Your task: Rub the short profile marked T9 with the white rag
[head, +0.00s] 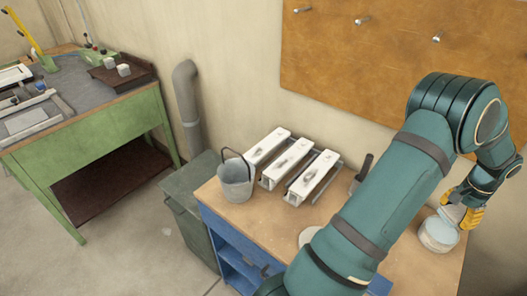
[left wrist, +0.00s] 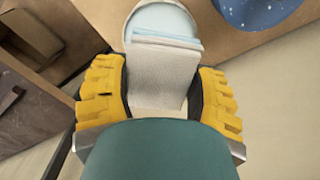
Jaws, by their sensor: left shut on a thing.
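My left gripper (head: 464,205) is at the right of the head view, low over a pale round tub (head: 437,236) at the bench's right end. In the left wrist view its yellow fingers are shut on the white rag (left wrist: 165,78), which looks folded. The rag's far end is over the tub (left wrist: 135,22), whose inside looks pale blue; I cannot tell whether they touch. Three white profiles (head: 268,146) (head: 288,160) (head: 312,178) lie side by side in clamps on the bench, well left of the gripper. Their marks are too small to read, so T9 cannot be picked out. My right gripper is not in view.
A grey bucket (head: 236,181) stands left of the profiles. A dark-handled tool (head: 362,174) stands right of them, near my arm. My left arm hides much of the wooden bench top (head: 270,213). A blue speckled round thing (left wrist: 258,8) shows in the wrist view.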

